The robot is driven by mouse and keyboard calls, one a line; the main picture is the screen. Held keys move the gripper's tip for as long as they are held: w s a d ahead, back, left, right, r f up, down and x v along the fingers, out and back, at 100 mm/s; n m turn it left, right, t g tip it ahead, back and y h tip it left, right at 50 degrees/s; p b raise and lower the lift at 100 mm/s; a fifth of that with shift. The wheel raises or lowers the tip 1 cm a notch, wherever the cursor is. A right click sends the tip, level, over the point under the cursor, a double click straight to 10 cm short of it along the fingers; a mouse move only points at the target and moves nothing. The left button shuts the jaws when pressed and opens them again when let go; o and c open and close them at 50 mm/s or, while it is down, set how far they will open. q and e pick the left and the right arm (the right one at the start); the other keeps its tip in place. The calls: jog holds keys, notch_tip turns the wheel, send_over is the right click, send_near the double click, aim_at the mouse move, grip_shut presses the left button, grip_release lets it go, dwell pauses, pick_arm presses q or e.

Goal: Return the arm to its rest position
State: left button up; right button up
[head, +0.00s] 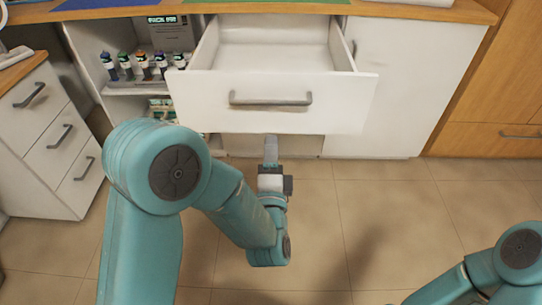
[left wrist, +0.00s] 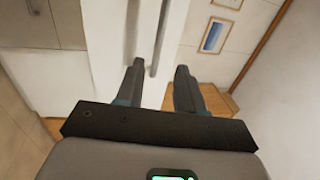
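My left arm (head: 140,230) reaches in from the lower left of the head view. Its gripper (head: 271,150) is just below the front of the pulled-out white drawer (head: 270,88). In the left wrist view the two dark fingers of this gripper (left wrist: 160,80) stand apart with nothing between them. A grey bar handle (left wrist: 160,40) on a white front shows beyond the fingertips. My right arm (head: 490,265) shows only at the lower right of the head view. Its gripper is out of frame.
The open drawer looks empty, and its grey handle (head: 270,99) faces me. Several small bottles (head: 142,67) stand on a shelf at left. A white drawer cabinet (head: 45,135) stands at the far left. The tiled floor (head: 380,225) between my arms is clear.

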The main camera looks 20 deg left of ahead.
pick_arm(q)
jog(key=shift+v, duration=0.8)
jog(key=a+f+n+g, duration=0.1)
jog(key=a+f+g, duration=0.1)
jog(key=a+f, duration=0.35)
jog(key=a+f+g, duration=0.3)
jog(key=f, duration=0.5)
jog(key=s+d+f+n+g+h, duration=0.1)
jog(key=s+f+n+g+h, duration=0.35)
jog(key=f, duration=0.75)
jog(key=s+d+f+n+g+h, duration=0.4)
jog(key=s+d+f+n+g, duration=0.3)
jog(key=s, duration=0.3)
jog(key=s+d+f+n+g+h, duration=0.1)
jog(key=s+d+n+g, duration=0.15)
jog(key=s, duration=0.45)
notch_tip(320, 180, up, 21)
jog(key=n+p, duration=0.1)
jog(key=p, duration=2)
jog(key=shift+r+n+p, duration=0.2)
jog(key=shift+n+p, duration=0.15)
jog(key=shift+n, duration=0.05)
